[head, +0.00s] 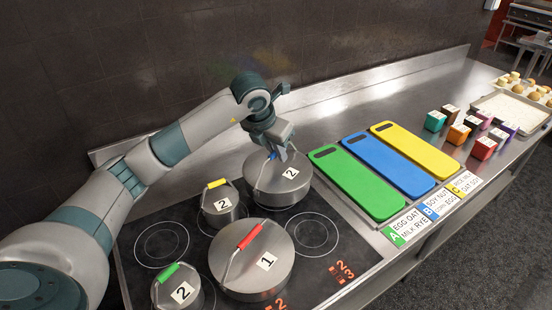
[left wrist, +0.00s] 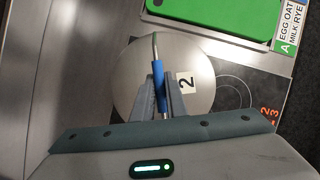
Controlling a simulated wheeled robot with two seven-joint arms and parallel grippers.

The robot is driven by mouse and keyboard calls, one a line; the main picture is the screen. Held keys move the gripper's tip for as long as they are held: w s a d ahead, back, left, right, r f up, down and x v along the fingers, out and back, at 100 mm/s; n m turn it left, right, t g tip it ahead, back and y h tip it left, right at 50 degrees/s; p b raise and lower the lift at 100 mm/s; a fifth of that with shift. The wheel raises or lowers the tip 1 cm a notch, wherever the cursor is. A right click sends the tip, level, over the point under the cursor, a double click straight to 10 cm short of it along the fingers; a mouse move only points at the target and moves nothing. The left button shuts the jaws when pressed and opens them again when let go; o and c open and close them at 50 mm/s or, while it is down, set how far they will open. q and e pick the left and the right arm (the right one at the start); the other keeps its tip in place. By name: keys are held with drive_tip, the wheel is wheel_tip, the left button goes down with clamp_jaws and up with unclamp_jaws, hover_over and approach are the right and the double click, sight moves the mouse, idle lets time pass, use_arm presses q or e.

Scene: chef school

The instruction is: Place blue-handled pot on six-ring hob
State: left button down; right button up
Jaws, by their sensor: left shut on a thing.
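The blue-handled pot (head: 286,183) is a wide steel pot with a lid marked 2. It is at the back right of the black six-ring hob (head: 150,215), over or on a ring there; I cannot tell if its base touches. My left gripper (head: 279,155) is above the lid, shut on the blue handle. In the left wrist view the fingers (left wrist: 162,100) close around the blue grip (left wrist: 157,77), with the round lid (left wrist: 130,75) below. My right gripper is in neither view.
Also on the hob are a large red-handled pot (head: 262,268) marked 1, a yellow-handled pot (head: 221,208) and a green-handled pot (head: 176,292). Green (head: 355,183), blue (head: 388,165) and yellow (head: 415,150) boards lie to the right. Front-right and left rings are bare.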

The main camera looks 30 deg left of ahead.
sight(278, 165)
use_arm(q)
drive_tip(key=shift+w+a+f, duration=0.1)
drive_tip(key=shift+a, duration=0.2)
drive_tip(key=shift+f, duration=0.1)
drive_tip(key=shift+f+p, duration=1.1)
drive_tip(key=shift+f, duration=0.85)
